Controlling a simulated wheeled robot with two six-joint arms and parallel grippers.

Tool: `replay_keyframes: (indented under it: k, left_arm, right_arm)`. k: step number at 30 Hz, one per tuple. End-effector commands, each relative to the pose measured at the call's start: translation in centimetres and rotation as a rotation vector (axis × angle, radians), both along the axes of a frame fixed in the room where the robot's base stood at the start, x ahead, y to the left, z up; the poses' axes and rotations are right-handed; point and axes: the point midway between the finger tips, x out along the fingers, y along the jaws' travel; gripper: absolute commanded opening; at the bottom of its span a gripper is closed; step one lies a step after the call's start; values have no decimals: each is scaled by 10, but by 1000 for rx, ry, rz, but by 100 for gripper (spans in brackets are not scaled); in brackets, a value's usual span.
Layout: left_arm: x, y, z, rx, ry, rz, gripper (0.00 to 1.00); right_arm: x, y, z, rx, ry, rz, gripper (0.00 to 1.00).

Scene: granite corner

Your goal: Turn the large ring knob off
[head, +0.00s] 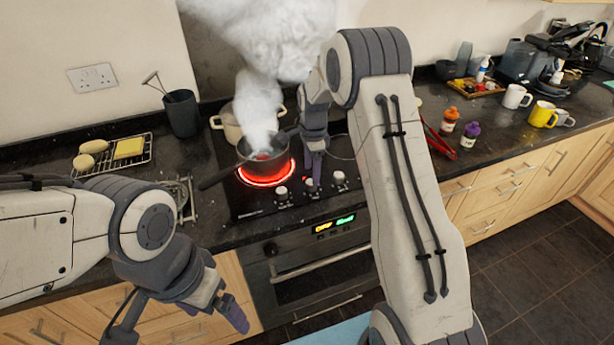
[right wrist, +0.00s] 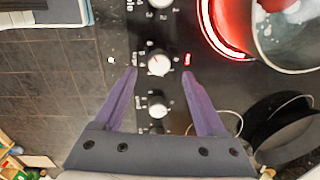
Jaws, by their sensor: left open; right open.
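The hob has a row of white knobs along its front edge. In the right wrist view one white knob (right wrist: 160,62) sits between my right gripper's fingertips, with a small red light lit beside it. Another knob (right wrist: 157,105) lies further in between the fingers, and one more (right wrist: 157,10) is beyond the tips. A ring (head: 268,174) glows red under a steaming saucepan (head: 262,152). My right gripper (head: 314,172) points down at the knobs, open; contact cannot be told. My left gripper (head: 230,310) is open and empty in front of the counter. Knob labels are too small to read.
The saucepan's handle (head: 217,178) sticks out to the left. A cream pot (head: 229,125) stands behind it, and thick steam hides the wall. A wire rack (head: 112,157) with food is at left. Bottles (head: 470,135) and mugs (head: 543,114) stand at right.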

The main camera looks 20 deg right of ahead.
Motion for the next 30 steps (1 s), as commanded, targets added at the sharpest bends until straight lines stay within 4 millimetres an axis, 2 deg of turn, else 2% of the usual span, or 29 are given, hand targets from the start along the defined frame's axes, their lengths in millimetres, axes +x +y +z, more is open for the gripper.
replay_keyframes:
  k: [3, 8, 18, 19, 20, 24, 25, 27, 30]
  left_arm:
    - [0, 0, 7, 0, 0, 0, 93]
    - [0, 0, 10, 0, 0, 1, 93]
    - [0, 0, 10, 0, 0, 1, 93]
    - [0, 0, 10, 0, 0, 1, 93]
    - [0, 0, 10, 0, 0, 1, 93]
    - [0, 0, 10, 0, 0, 1, 93]
    - [0, 0, 10, 0, 0, 1, 93]
    - [0, 0, 10, 0, 0, 1, 93]
    - [0, 0, 10, 0, 0, 1, 93]
  right_arm:
    - [-1, -1, -19, 0, 4, -1, 73]
    - [1, -1, -35, 0, 2, -1, 73]
    - [2, 2, -41, 0, -1, 3, 73]
    - [2, 2, -41, 0, -1, 3, 69]
    - [2, 2, -41, 0, -1, 4, 58]
    - [2, 3, -41, 0, -1, 4, 4]
    - [2, 3, -41, 0, -1, 4, 0]
    - [2, 11, -41, 1, 0, 6, 0]
    - [2, 6, -41, 2, 0, 9, 0]
